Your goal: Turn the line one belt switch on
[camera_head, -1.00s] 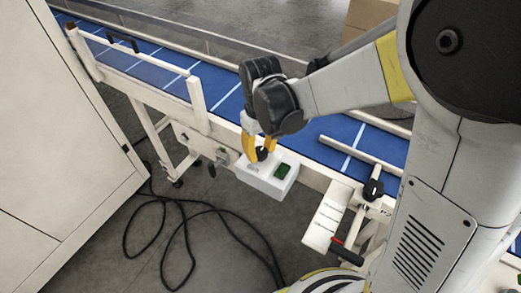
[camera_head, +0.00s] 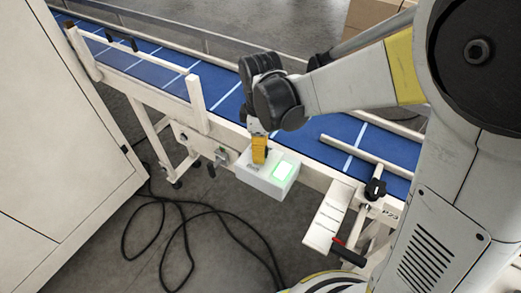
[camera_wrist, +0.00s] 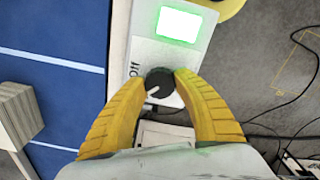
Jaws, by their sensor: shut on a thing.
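The belt switch is a black round knob (camera_wrist: 160,83) with a white pointer mark, on a pale control box (camera_head: 262,179) fixed to the conveyor's near side. My gripper (camera_wrist: 160,84) is shut on the knob, with a yellow finger on each side in the wrist view. In the head view my gripper (camera_head: 259,158) reaches down onto the box and hides the knob. The word "Off" is printed beside the knob in the wrist view. A square lamp (camera_head: 283,170) on the box glows bright green; the lamp also shows in the wrist view (camera_wrist: 179,24).
The blue conveyor belt (camera_head: 150,73) runs behind the box. A pale cabinet (camera_head: 60,130) stands at left. A black cable (camera_head: 185,212) lies looped on the floor. A black-knobbed bracket (camera_head: 374,189) and a red-and-black handle (camera_head: 348,252) stick out at right.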

